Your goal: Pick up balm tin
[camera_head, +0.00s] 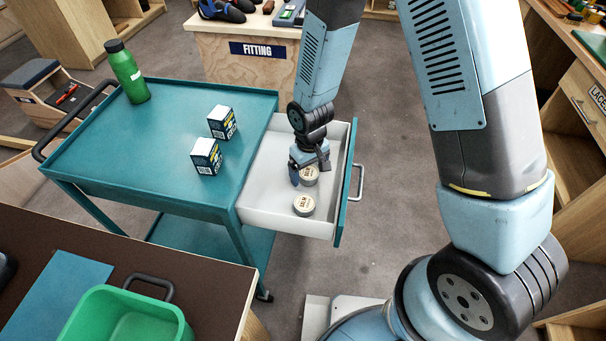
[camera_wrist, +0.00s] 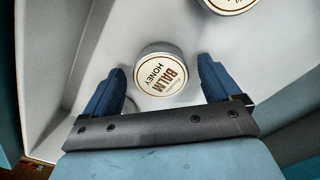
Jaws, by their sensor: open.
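A round balm tin (camera_wrist: 162,74) with a cream lid reading "BALM HONEY" lies in the open drawer. In the wrist view it is just beyond and between my two blue fingertips. In the head view this tin (camera_head: 310,176) is partly hidden by my gripper (camera_head: 309,172), which is over the drawer. My gripper (camera_wrist: 161,74) is open, with a gap on both sides of the tin and nothing held.
The white drawer (camera_head: 270,214) extends from a teal cart (camera_head: 150,128); its walls surround the tins. Two dark boxes (camera_head: 222,122) (camera_head: 206,156) and a green bottle (camera_head: 127,72) stand on the cart. A green bin (camera_head: 80,325) is at the lower left. Floor right of the drawer is clear.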

